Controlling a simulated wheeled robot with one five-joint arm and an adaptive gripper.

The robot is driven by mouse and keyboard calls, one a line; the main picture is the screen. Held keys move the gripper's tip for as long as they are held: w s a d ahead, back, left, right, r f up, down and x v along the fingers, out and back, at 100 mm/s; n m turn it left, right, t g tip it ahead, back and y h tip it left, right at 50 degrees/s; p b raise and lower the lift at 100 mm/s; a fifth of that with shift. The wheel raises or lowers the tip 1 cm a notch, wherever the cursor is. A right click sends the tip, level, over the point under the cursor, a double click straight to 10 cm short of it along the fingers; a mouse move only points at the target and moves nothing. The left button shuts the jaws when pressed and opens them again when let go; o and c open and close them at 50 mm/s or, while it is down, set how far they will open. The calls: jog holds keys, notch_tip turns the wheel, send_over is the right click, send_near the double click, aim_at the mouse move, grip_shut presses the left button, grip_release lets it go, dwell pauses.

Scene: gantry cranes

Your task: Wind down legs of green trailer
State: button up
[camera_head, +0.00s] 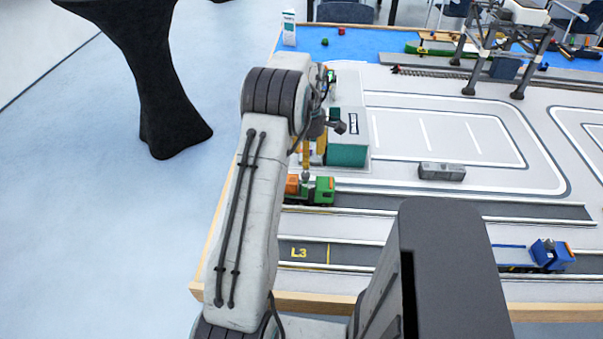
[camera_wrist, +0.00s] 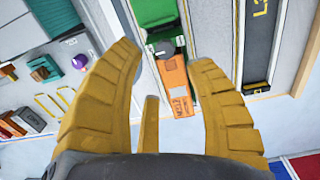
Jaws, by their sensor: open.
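A green vehicle (camera_head: 319,190) with an orange end (camera_head: 292,185) stands on a lane near the left edge of the table. In the wrist view its green body (camera_wrist: 153,14) is at the top and the orange end (camera_wrist: 175,86) is below it. My gripper (camera_head: 308,168) points down above the vehicle in the head view. In the wrist view my gripper (camera_wrist: 166,62) shows its yellow fingers spread to either side of the orange end, with nothing held between them.
A teal-sided block (camera_head: 346,155) stands just behind the vehicle. A grey box (camera_head: 442,171) lies in the marked yard. A blue truck (camera_head: 549,254) is at the right, and a gantry crane (camera_head: 505,45) stands at the back. A panel with small knobs (camera_wrist: 39,75) is at the left in the wrist view.

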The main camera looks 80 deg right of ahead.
aim_at(307, 173)
jog(key=n, duration=0.4)
jog(key=shift+a, duration=0.15)
jog(key=shift+n, duration=0.3)
jog(key=shift+f+p, duration=0.45)
jog(key=shift+f, duration=3.2)
grip_shut()
